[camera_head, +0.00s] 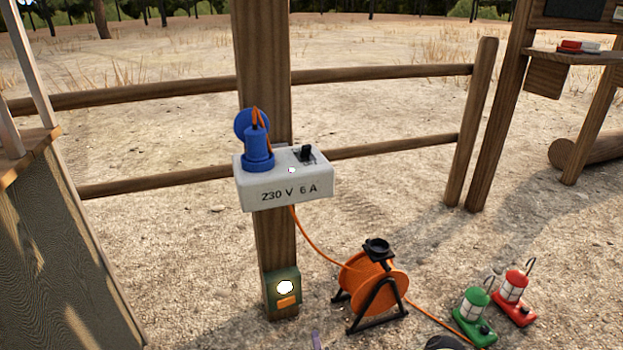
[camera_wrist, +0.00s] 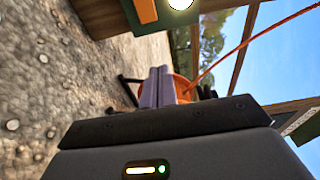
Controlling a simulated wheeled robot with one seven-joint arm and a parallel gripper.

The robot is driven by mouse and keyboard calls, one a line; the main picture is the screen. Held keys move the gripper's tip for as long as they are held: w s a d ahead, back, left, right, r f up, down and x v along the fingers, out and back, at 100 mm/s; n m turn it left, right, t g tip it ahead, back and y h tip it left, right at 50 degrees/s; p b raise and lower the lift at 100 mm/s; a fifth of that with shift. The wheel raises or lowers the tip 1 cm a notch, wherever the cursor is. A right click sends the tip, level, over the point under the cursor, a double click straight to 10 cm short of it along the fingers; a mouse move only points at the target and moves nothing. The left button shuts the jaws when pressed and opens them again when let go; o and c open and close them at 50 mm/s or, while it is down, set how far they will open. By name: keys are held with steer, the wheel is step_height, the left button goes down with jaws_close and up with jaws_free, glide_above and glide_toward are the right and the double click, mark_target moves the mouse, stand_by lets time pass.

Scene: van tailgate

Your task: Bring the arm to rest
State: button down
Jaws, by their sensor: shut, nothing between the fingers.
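My gripper (camera_wrist: 158,88) shows in the wrist view as two pale purple fingers pressed together, with nothing between them. The rest of my arm is mostly out of view. The gripper is apart from the white socket box (camera_head: 284,178) marked 230 V 6 A, which is on the wooden post. A blue plug (camera_head: 258,150) with an orange cable stands in the box's socket, beside a raised blue lid and a black switch.
An orange cable reel (camera_head: 377,285) stands on the ground right of the post, also visible behind the fingers in the wrist view (camera_wrist: 184,88). A green lantern (camera_head: 474,315) and a red lantern (camera_head: 514,295) stand further right. A green box (camera_head: 283,290) with a lit lamp is low on the post.

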step_height(320, 180, up, 10)
steer(key=w+a+n+g+y+p, duration=0.1)
steer(key=a+n+g+y+p, duration=0.1)
steer(key=n+g+y+p, duration=0.65)
steer(key=s+d+r+n+g+h+p, duration=0.1)
steer(key=d+r+n+h, duration=0.2)
steer(key=r, duration=0.3)
steer(key=s+d+r+n+g+h, duration=0.2)
steer(key=d+r+n+h, duration=0.1)
steer(key=r+n+h, duration=0.15)
steer(key=s+d+r+g+h+p, duration=0.1)
steer(key=s+d+r+p, duration=0.2)
steer(key=s+r, duration=0.5)
steer(key=s+d+r+g+h+p, duration=0.1)
steer(key=s+d+r+h+p, duration=0.25)
steer(key=r, duration=0.75)
steer(key=s+d+r+g+p, duration=0.2)
steer(key=s+d+r, duration=0.1)
steer(key=s+r, duration=0.55)
steer(key=w+p+v, duration=0.3)
steer(key=p+v, duration=0.9)
steer(key=w+r+p+v, duration=0.1)
steer(key=w+p+v, duration=0.2)
steer(key=p+v, duration=1)
steer(key=w+d+r+p+v, duration=0.1)
steer(key=w+p+v, duration=0.2)
steer(key=p+v, duration=0.9)
steer(key=shift+r+p, duration=0.3)
steer(key=shift+r, duration=0.15)
steer(key=shift+d, duration=0.15)
